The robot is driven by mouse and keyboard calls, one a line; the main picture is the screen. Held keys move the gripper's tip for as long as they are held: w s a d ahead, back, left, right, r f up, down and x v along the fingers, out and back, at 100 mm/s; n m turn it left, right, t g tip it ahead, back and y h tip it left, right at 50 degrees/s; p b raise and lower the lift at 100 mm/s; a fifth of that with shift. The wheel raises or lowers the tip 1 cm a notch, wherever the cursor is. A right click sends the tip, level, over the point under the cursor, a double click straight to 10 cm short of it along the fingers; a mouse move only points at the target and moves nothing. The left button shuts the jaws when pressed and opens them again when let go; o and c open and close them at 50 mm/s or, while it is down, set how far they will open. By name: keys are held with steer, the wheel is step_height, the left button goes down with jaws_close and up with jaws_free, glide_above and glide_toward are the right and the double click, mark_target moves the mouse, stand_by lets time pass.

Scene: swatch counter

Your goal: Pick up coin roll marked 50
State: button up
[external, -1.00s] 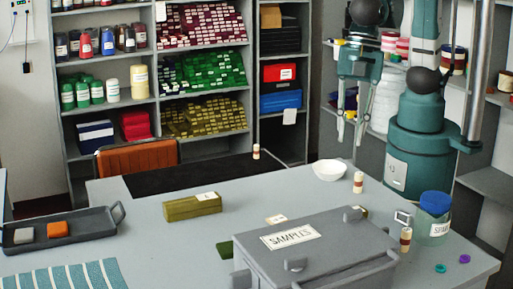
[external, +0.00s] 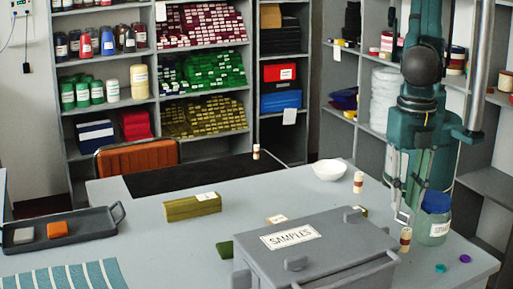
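Three small cream coin rolls with red-brown bands stand upright. One coin roll (external: 405,239) is at the right, beside the grey SAMPLES box (external: 340,240). A second coin roll (external: 358,182) stands near the white bowl. A third coin roll (external: 256,151) stands on the dark mat. Their markings are too small to read, so I cannot tell which is marked 50. My gripper (external: 404,203) points down over the right side of the counter, above and slightly behind the roll beside the box. Its fingers appear apart, with nothing seen between them.
A blue-lidded jar (external: 434,228) stands close to the right of the nearest roll. A small grey square frame (external: 402,217) is just behind that roll. A white bowl (external: 329,170), an olive block (external: 192,207) and a dark tray (external: 85,242) are farther left.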

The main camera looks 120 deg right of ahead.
mark_target(407, 229)
steer(key=shift+s+a+f, duration=0.3)
steer(key=shift+a+f, duration=0.25)
steer(key=shift+a, duration=0.25)
steer(key=shift+f, duration=0.1)
steer(key=shift+f, duration=1.2)
steer(key=shift+w+a+f+p, duration=0.1)
steer(key=shift+f+p, duration=0.15)
steer(key=shift+f, duration=1.05)
steer(key=shift+w+a+f+p, duration=0.1)
steer(key=shift+f+p, duration=0.1)
steer(key=shift+f, duration=1.05)
steer(key=shift+c, duration=0.6)
jaws_close()
